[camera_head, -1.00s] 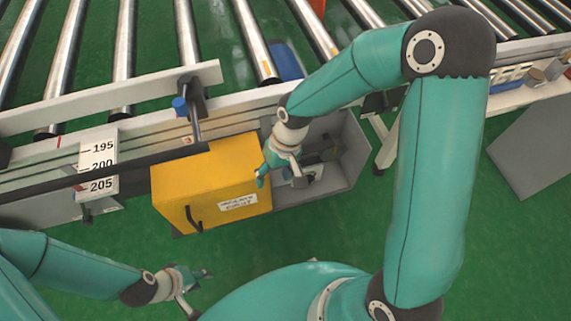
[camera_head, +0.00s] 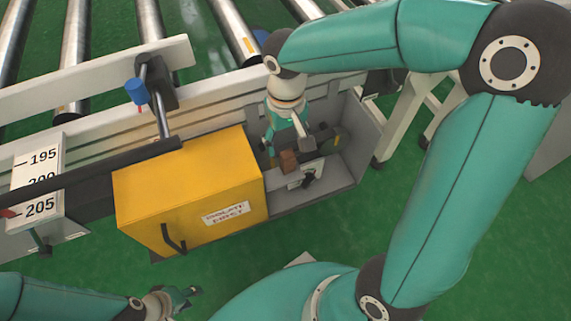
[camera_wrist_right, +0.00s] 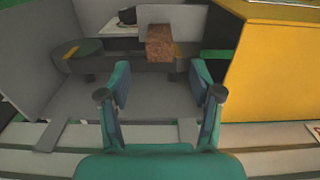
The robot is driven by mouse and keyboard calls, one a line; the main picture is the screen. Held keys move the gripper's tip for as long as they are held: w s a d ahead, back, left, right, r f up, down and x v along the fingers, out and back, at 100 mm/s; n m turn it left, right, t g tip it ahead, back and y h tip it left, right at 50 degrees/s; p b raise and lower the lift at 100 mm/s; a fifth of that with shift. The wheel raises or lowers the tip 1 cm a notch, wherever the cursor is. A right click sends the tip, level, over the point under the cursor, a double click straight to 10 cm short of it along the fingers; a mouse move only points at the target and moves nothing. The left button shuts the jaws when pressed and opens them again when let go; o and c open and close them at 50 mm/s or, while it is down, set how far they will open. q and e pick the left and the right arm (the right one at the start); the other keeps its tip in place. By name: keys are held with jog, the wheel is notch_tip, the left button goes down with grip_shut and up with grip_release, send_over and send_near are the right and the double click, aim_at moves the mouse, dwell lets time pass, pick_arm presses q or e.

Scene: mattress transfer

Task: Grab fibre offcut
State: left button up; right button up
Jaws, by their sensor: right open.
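A brown block, which looks like the fibre offcut (camera_head: 289,162), sits in the open grey bay beside the yellow box. It also shows in the right wrist view (camera_wrist_right: 160,42), on or against a dark grey rounded part. My right gripper (camera_head: 287,140) is over the bay, close to the offcut. In the right wrist view its teal fingers (camera_wrist_right: 160,88) are spread and empty, with the offcut beyond their tips. My left gripper (camera_head: 185,297) is low near the bottom edge, away from the bay, and appears open with nothing in it.
The yellow box (camera_head: 185,190) with a black handle and a label stands left of the bay. The grey bay wall (camera_head: 362,135) closes the right side. A white rail and metal rollers (camera_head: 148,30) lie behind. A black bar and a blue knob (camera_head: 136,91) are at left.

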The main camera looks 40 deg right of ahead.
aim_at(287, 153)
jog(key=shift+f, duration=0.9)
jog(key=shift+s+a+f+b, duration=0.15)
jog(key=shift+f+b, duration=0.5)
jog(key=shift+f, duration=0.7)
jog(key=shift+s+d+f+b, duration=0.1)
jog(key=shift+s+f+b, duration=0.15)
jog(key=shift+f+b, duration=0.75)
jog(key=shift+f+p, duration=0.25)
jog(key=shift+p, duration=0.15)
jog(key=c, duration=0.9)
